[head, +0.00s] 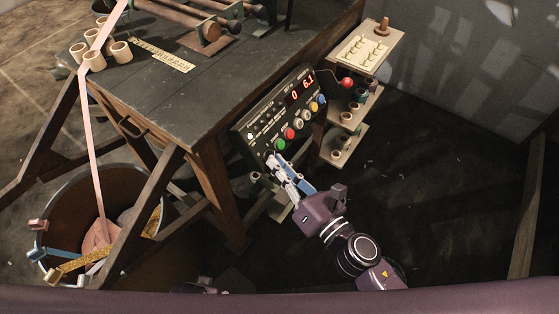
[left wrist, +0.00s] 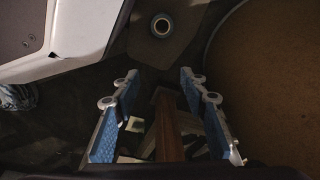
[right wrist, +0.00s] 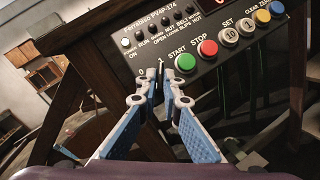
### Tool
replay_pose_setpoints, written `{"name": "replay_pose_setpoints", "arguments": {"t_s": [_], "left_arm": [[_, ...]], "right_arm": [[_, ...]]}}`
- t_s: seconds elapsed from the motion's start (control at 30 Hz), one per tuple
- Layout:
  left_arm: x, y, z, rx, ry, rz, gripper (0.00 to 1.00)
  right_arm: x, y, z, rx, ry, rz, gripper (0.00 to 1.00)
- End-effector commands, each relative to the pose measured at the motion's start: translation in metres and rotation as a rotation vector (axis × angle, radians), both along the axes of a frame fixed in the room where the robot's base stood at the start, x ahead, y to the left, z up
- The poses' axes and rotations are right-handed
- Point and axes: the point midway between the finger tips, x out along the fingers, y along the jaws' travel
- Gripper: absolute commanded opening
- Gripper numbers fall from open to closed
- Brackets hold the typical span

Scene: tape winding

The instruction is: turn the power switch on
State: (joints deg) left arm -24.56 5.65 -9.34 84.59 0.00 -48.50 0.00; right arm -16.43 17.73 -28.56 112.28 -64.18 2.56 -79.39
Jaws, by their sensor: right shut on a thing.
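The control panel (head: 262,121) hangs at the table's right edge, with a lit red display (head: 300,91). In the right wrist view, a thin metal switch lever (right wrist: 161,64) stands at the panel's lower left, beside the green START button (right wrist: 185,62) and near small ON and 0 marks. My right gripper (head: 273,161) has its fingertips together around that lever; the tips partly hide it, and I cannot tell its exact position. My left gripper (left wrist: 158,76) is open and empty in the left wrist view, with a brown wooden bar beyond its fingers.
The red STOP button (right wrist: 207,48) and several coloured buttons line the panel. A red ball knob (head: 345,83) and shelves with cups stand right of it. A large round bin (head: 130,176) with tape and clamps stands at lower left. The floor at right is clear.

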Motion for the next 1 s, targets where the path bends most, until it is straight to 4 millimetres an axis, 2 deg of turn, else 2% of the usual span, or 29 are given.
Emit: {"name": "replay_pose_setpoints", "arguments": {"t_s": [0.2,0.57,0.6,0.77,1.0], "left_arm": [[-0.0059,0.0006,-0.0074,0.0,0.005,-0.001,0.4],[-0.0068,0.001,-0.0088,0.001,0.006,-0.002,0.4],[-0.0068,0.001,-0.0088,0.001,0.006,-0.002,0.4],[-0.007,0.0011,-0.0088,0.002,0.006,-0.002,0.4],[-0.0062,0.0006,-0.0081,0.0,0.005,-0.001,0.4]], "right_arm": [[-0.0005,0.0004,-0.0008,0.011,0.018,-0.01,0.0],[-0.0005,0.0004,-0.0011,0.013,0.02,-0.011,0.0],[-0.0005,0.0004,-0.0011,0.013,0.02,-0.011,0.07],[-0.0004,0.0004,-0.0007,0.012,0.017,-0.011,0.24],[-0.0003,0.0002,-0.0002,0.011,0.016,-0.011,0.24]]}}
